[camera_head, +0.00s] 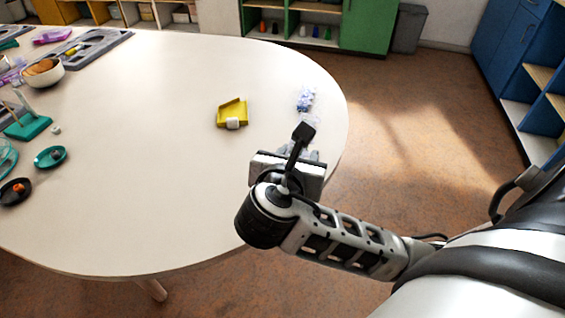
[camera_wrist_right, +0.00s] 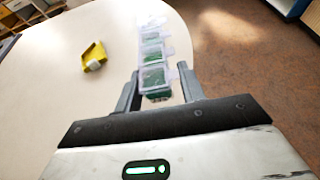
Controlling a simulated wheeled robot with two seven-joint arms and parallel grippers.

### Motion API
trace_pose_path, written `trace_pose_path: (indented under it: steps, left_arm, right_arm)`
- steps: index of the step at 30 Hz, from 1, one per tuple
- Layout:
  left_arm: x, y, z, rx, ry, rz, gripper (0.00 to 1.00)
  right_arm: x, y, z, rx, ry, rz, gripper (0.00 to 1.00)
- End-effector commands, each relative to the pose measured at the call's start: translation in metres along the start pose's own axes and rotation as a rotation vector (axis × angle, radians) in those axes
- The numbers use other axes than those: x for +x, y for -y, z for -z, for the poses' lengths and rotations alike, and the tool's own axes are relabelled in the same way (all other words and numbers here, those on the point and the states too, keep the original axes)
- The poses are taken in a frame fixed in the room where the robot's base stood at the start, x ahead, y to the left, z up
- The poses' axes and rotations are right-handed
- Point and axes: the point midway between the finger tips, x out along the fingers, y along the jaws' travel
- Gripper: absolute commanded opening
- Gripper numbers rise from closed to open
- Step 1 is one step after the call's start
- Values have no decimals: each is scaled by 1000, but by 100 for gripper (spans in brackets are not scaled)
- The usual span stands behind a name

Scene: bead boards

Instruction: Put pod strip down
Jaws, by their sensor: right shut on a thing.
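The pod strip (camera_wrist_right: 153,62) is a row of clear compartments with green contents in its nearer ones in the right wrist view. It points away from my right gripper (camera_wrist_right: 157,88), whose two fingers are closed on its near end. In the head view the strip (camera_head: 306,99) shows as a bluish-white clear piece at the table's right edge, just beyond my right gripper (camera_head: 307,150). The wrist and camera mount hide the fingertips there. I cannot tell whether the strip touches the table. My left gripper is not in view.
A yellow scoop-like tray (camera_head: 232,112) with a white piece at its front lies left of the strip on the pale table (camera_head: 170,180). Teal and black dishes, a bowl (camera_head: 43,73) and grey boards (camera_head: 95,45) stand at the left. The table's middle is clear.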

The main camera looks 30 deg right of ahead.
Motion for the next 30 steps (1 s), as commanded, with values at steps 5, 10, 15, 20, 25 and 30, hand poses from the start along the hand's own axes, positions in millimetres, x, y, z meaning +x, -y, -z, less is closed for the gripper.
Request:
trace_pose_path:
  steps: [5, 10, 15, 20, 25, 30]
  left_arm:
    - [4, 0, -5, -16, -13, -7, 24]
    - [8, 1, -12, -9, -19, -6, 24]
    - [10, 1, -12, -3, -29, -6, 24]
    - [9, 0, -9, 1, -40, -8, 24]
    - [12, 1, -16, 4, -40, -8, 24]
    - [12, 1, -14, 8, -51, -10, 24]
  right_arm:
    - [45, -24, 5, 0, 3, 2, 18]
    - [82, -41, 23, -4, 0, 1, 18]
    - [106, -52, 37, -2, -1, -2, 18]
    - [114, -56, 41, -1, 0, -4, 18]
    - [125, -57, 59, -4, -2, -3, 18]
    - [132, -57, 74, -3, -1, -3, 18]
